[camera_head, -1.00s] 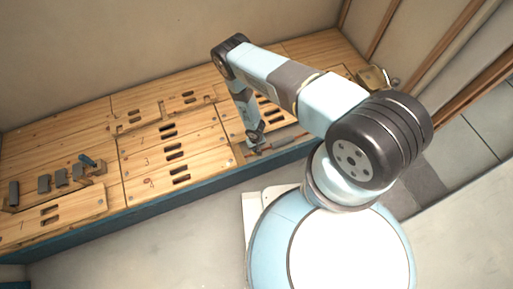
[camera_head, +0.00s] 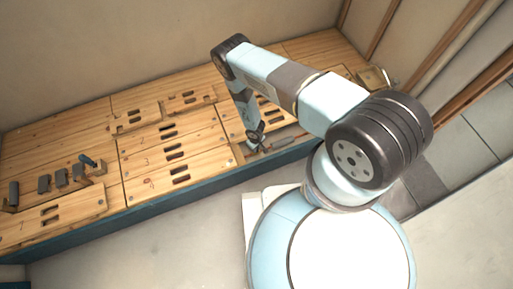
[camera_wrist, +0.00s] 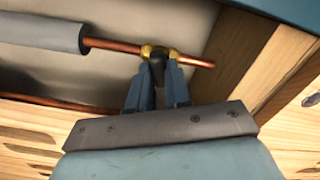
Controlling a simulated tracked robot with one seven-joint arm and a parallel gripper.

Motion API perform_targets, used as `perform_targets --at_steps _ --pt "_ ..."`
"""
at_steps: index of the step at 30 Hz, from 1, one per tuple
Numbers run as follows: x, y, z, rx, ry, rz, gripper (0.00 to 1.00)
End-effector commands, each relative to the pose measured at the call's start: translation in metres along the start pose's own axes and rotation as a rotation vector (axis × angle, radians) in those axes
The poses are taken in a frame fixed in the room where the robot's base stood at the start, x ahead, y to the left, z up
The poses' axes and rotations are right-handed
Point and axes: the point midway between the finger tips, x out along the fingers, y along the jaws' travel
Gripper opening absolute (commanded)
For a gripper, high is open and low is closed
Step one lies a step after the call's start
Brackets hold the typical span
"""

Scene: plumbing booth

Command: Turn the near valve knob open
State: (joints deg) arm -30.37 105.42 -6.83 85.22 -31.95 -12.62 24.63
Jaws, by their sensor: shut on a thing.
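In the wrist view a copper pipe (camera_wrist: 115,45) carries a brass valve with a dark knob (camera_wrist: 157,66). My gripper (camera_wrist: 158,78) has its two blue fingers on either side of the knob, shut on it. The fingers hide part of the knob, so its turn angle is hard to tell. In the head view my gripper (camera_head: 257,145) is low at the front edge of the bench, and the valve there is too small to make out.
A grey sleeve (camera_wrist: 45,31) covers the pipe's left part. A second copper pipe (camera_wrist: 50,102) runs nearby. Wooden panels with slots (camera_head: 170,150) cover the bench. A rack with grey blocks (camera_head: 60,180) is at left, and a brass-coloured box (camera_head: 373,78) at back right.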

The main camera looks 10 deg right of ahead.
Motion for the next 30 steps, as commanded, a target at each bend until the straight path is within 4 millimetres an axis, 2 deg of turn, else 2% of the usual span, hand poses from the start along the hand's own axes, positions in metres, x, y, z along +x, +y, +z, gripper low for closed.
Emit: perform_targets --at_steps 30 --pt "-0.0001 0.0050 0.0012 -0.940 -0.006 0.006 0.00"
